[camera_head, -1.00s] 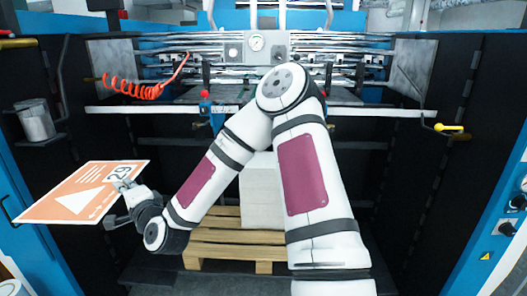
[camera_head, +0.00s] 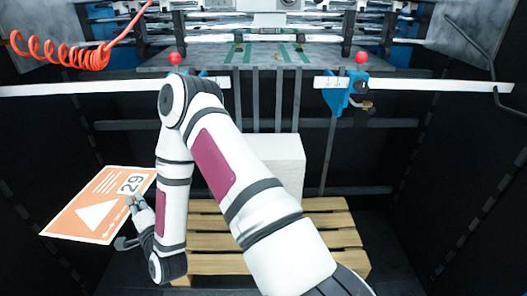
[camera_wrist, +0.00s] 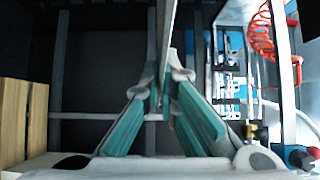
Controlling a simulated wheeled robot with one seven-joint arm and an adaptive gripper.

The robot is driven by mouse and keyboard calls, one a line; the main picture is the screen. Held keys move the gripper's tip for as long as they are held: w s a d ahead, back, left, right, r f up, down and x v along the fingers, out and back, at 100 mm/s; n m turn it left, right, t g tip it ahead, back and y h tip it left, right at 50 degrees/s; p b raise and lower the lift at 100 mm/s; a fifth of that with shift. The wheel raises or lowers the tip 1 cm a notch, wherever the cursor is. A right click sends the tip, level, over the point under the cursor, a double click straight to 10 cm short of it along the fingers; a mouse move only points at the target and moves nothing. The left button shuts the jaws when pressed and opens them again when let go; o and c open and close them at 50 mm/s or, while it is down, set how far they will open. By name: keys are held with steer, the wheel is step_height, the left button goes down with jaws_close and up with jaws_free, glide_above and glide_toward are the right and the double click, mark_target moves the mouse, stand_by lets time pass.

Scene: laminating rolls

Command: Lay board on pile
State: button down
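The board (camera_head: 98,205) is a flat orange sheet with a white border, a white triangle and the number 29. It is at the left in the head view, held out in the air to the left of the pallet. My gripper (camera_head: 136,205) is shut on its right edge. In the wrist view the board (camera_wrist: 168,40) shows edge-on as a thin strip between the green-padded fingers of my gripper (camera_wrist: 165,88). The pile (camera_head: 282,155) is a white block-like stack on the wooden pallet (camera_head: 325,238). My arm hides its left and lower parts.
A press frame with a white crossbar (camera_head: 420,84) and red-knobbed blue clamps (camera_head: 335,92) stands behind the pile. A coiled red hose (camera_head: 62,52) hangs at upper left. Dark side walls flank the bay. The floor right of the pallet looks clear.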

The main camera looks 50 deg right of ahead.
mark_target(268, 157)
steer(key=s+d+f+m+g+h+b, duration=0.2)
steer(key=d+f+m+h+b, duration=0.15)
steer(key=d+f, duration=0.2)
steer(key=s+d+f+m+g+h+b, duration=0.25)
steer(key=d+f+h+b, duration=0.2)
steer(key=f, duration=0.25)
steer(key=s+d+r+m+g+h+b, duration=0.25)
steer(key=s+d+m+g, duration=0.2)
steer(key=s+d, duration=0.4)
steer(key=s+d+r+m+g+h+b, duration=0.2)
steer(key=s+d+r+m+g+b, duration=0.25)
steer(key=d, duration=0.65)
steer(key=s+d+r+m+g+h+b, duration=0.1)
steer(key=s+d+r+m+g+h, duration=0.15)
steer(key=s+d+g, duration=0.5)
steer(key=w+d+f+t+b, duration=0.1)
steer(key=w+d+f, duration=0.1)
steer(key=w+d, duration=0.2)
steer(key=w+d+f+t+b, duration=0.1)
steer(key=w+d, duration=0.3)
steer(key=w, duration=0.5)
steer(key=shift+w+d+f+n+b, duration=0.25)
steer(key=shift+w+f+n+b, duration=0.1)
steer(key=shift+f+b, duration=0.4)
steer(key=shift+f, duration=0.2)
